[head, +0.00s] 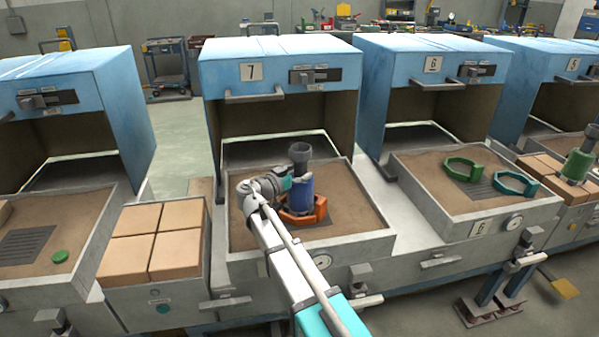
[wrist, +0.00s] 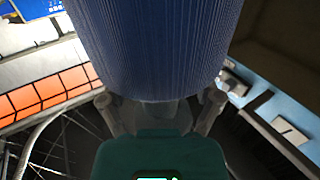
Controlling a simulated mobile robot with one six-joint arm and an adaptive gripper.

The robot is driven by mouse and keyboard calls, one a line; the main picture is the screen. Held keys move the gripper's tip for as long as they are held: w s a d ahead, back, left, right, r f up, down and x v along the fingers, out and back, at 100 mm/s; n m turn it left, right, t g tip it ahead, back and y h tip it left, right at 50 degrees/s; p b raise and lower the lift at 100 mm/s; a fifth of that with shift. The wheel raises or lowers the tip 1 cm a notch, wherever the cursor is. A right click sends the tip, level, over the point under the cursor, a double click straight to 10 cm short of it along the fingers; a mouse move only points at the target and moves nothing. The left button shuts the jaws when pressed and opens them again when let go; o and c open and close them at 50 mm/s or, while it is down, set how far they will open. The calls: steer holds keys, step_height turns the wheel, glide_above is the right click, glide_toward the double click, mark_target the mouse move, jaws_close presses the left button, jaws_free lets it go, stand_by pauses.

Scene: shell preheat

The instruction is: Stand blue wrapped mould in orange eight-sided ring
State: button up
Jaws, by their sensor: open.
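The blue wrapped mould (head: 301,194) stands upright at the orange eight-sided ring (head: 319,212), with a grey cup-like top (head: 300,153) above the blue wrap. The ring lies on the sand tray of station 7 and shows on the mould's right and front. The mould's base is partly hidden, so I cannot tell whether it rests on the bottom. My gripper (head: 280,184) is open at the mould's left side. In the wrist view, the blue mould (wrist: 150,45) fills the upper middle, and my fingers (wrist: 160,112) are spread below it.
The blue hood (head: 275,75) of station 7 rises behind the tray (head: 375,235). Cardboard-coloured blocks (head: 140,220) fill a bin to the left. Station 6's tray to the right holds a green ring (head: 465,170) and a teal ring (head: 516,183). Bare sand lies around the orange ring.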

steer(key=shift+r, duration=0.1)
steer(key=shift+r+p, duration=0.35)
steer(key=shift+p, duration=0.1)
steer(key=v, duration=1.2)
steer(key=shift+s+f, duration=0.1)
stand_by(0.3)
